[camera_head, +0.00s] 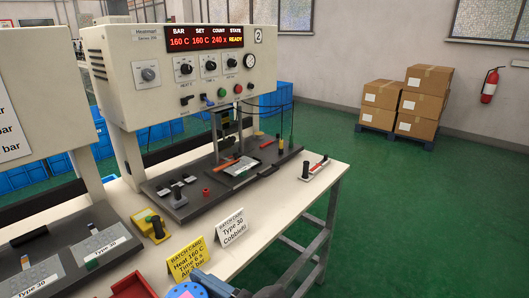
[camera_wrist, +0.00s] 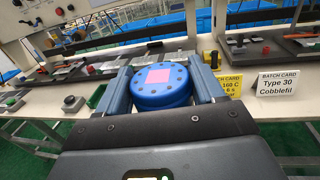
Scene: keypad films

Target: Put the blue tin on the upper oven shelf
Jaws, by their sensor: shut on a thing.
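The blue tin (camera_wrist: 176,97) is a round drum with dark bolts round its lid and a pink square on top. My gripper (camera_wrist: 160,72) is shut on it, with one blue-grey finger on each side, and holds it upright in the wrist view. In the head view only part of the tin's lid (camera_head: 187,290) shows at the bottom edge, with part of my gripper beside it. Neither an oven nor an oven shelf can be made out in either view.
A white bench (camera_head: 316,184) carries a heat-press machine (camera_head: 215,90) reading READY. A yellow batch card (camera_head: 187,262) and a white batch card (camera_head: 231,228) stand near its front edge, close to the tin. Stacked cartons (camera_head: 417,103) are at the back wall; green floor is clear at right.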

